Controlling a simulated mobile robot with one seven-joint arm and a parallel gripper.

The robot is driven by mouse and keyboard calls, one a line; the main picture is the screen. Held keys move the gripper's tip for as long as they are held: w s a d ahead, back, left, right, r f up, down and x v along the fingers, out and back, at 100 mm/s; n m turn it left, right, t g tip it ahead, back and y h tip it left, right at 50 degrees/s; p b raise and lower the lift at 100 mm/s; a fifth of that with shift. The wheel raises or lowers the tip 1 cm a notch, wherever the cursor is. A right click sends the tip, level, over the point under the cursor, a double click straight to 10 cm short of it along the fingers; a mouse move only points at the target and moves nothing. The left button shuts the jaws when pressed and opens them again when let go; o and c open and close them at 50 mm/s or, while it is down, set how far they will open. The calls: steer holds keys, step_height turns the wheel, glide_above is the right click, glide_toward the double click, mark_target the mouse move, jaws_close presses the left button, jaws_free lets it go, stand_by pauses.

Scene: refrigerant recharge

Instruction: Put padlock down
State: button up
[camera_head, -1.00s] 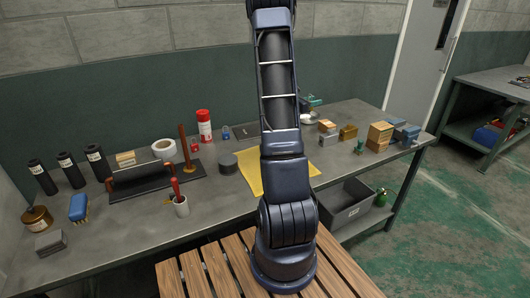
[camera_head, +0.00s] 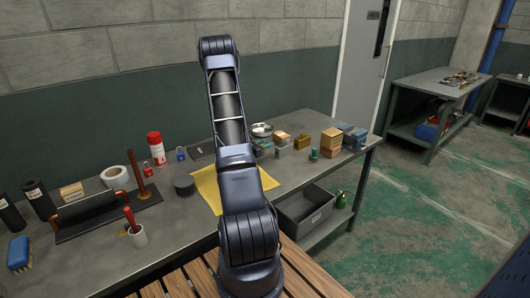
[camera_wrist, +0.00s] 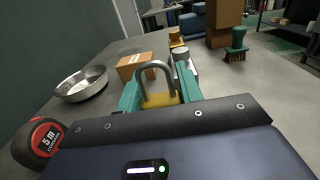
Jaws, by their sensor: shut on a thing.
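A padlock with a silver shackle and brass-yellow body (camera_wrist: 160,100) sits between the two teal fingers of my gripper (camera_wrist: 159,92) in the wrist view. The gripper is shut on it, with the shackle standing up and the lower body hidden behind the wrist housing. The grey workbench (camera_head: 90,262) lies under and around the arm.
A metal bowl (camera_wrist: 82,84) and a tape measure (camera_wrist: 39,142) are left of the gripper.

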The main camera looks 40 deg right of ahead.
steer(key=shift+f, duration=2.05)
